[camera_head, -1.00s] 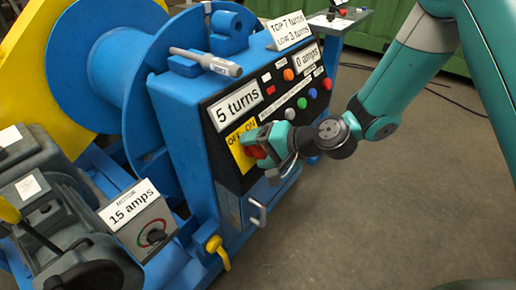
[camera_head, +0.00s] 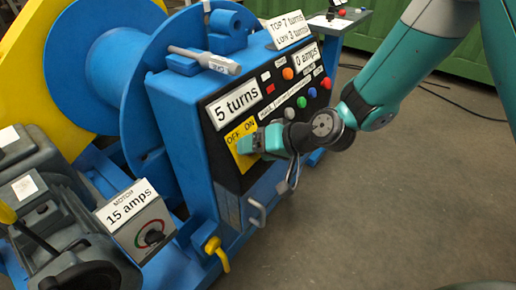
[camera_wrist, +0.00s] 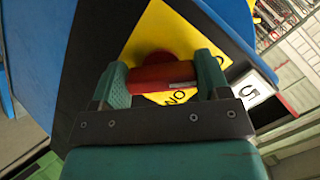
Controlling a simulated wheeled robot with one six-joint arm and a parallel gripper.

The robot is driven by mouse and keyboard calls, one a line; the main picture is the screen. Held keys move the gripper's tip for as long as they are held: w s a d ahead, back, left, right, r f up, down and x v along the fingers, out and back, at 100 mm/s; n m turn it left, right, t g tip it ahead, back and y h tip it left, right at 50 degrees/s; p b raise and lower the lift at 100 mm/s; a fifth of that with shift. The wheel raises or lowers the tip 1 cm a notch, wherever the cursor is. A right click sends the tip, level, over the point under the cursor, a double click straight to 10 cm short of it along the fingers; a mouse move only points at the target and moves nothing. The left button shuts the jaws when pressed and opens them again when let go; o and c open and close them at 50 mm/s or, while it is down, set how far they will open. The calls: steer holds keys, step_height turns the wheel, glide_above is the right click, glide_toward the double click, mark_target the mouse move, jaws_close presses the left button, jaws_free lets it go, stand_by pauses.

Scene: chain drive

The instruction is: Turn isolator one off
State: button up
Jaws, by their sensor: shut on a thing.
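The isolator switch is a red handle (camera_wrist: 162,77) on a yellow plate (camera_head: 237,136) marked OFF and ON, on the front of the blue machine's black panel. In the wrist view the red handle lies between the two green fingers of my gripper (camera_wrist: 162,82), which is shut on it. In the head view my gripper (camera_head: 256,142) is against the yellow plate and hides the handle. The handle's exact angle against the OFF and ON marks cannot be told.
The black panel holds a "5 turns" label (camera_head: 235,104), a "0 amps" label (camera_head: 307,58) and several coloured buttons. A grey motor box (camera_head: 148,231) labelled "15 amps" and a yellow lever (camera_head: 217,254) stand lower left. The floor to the right is clear.

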stand_by(0.3)
steer(key=o, duration=0.9)
steer(key=shift+o, duration=0.2)
steer(key=shift+d, duration=0.1)
steer(key=p+v, duration=0.2)
steer(key=v, duration=1.5)
steer(key=shift+s+r, duration=0.1)
steer(key=shift+r, duration=0.05)
